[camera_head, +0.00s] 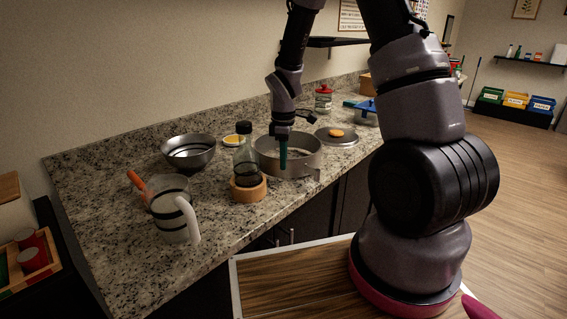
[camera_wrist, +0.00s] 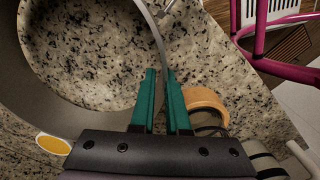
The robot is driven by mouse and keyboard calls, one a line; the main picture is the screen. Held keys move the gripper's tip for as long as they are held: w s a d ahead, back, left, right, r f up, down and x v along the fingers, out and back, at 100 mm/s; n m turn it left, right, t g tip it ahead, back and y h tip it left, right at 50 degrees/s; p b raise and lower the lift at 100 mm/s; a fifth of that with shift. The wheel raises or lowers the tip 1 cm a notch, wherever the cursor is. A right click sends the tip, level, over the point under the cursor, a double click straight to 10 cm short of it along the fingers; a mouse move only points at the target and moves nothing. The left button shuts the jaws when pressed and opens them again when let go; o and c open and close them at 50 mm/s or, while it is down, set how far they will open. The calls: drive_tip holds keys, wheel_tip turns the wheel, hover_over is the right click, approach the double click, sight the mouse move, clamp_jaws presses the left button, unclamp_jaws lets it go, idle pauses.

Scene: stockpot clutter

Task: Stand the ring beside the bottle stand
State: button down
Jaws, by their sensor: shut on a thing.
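The ring is a wide grey metal band (camera_head: 304,166), open through its middle. In the wrist view the ring (camera_wrist: 62,112) shows speckled counter through it. My gripper (camera_head: 283,167) points down at the ring's near side. In the wrist view, my gripper's green fingers (camera_wrist: 161,72) are shut on the ring's thin wall. The ring looks level, at or just above the counter; I cannot tell whether it touches. The round wooden bottle stand (camera_head: 250,194) holds a dark-capped bottle (camera_head: 245,155), upright. It is close left of the ring and shows right of my fingers in the wrist view (camera_wrist: 207,99).
A glass pitcher (camera_head: 168,207) with a white handle stands left of the bottle stand. A metal bowl (camera_head: 188,150) and a small yellow-topped dish (camera_head: 231,140) are behind. A flat lid (camera_head: 337,140) is right of the ring. The counter's front edge is close.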

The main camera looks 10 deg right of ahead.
drive_tip(key=shift+f, duration=0.55)
drive_tip(key=c, duration=0.9)
unclamp_jaws()
wheel_tip(320, 180, up, 12)
drive_tip(key=s+d+r+m+t+y, duration=0.1)
drive_tip(key=s+d+r+m+t, duration=0.1)
drive_tip(key=s+r+m, duration=0.45)
drive_tip(key=s+d+r+m+t, duration=0.1)
drive_tip(key=s+d+r+m, duration=0.15)
drive_tip(key=r, duration=0.65)
drive_tip(key=shift+s+d+r+m+t+y, duration=0.2)
drive_tip(key=shift+s+r+m+t, duration=0.5)
drive_tip(key=shift+s+r+m, duration=0.7)
drive_tip(key=shift+s+d+r+m+t+y, duration=0.2)
drive_tip(key=shift+s+r+m+t, duration=0.55)
drive_tip(key=shift+s+m, duration=1.2)
drive_tip(key=shift+s+d+r+m+t+y, duration=0.1)
drive_tip(key=shift+s+d+r+m+t, duration=0.15)
drive_tip(key=shift+s+r+m+t, duration=1.3)
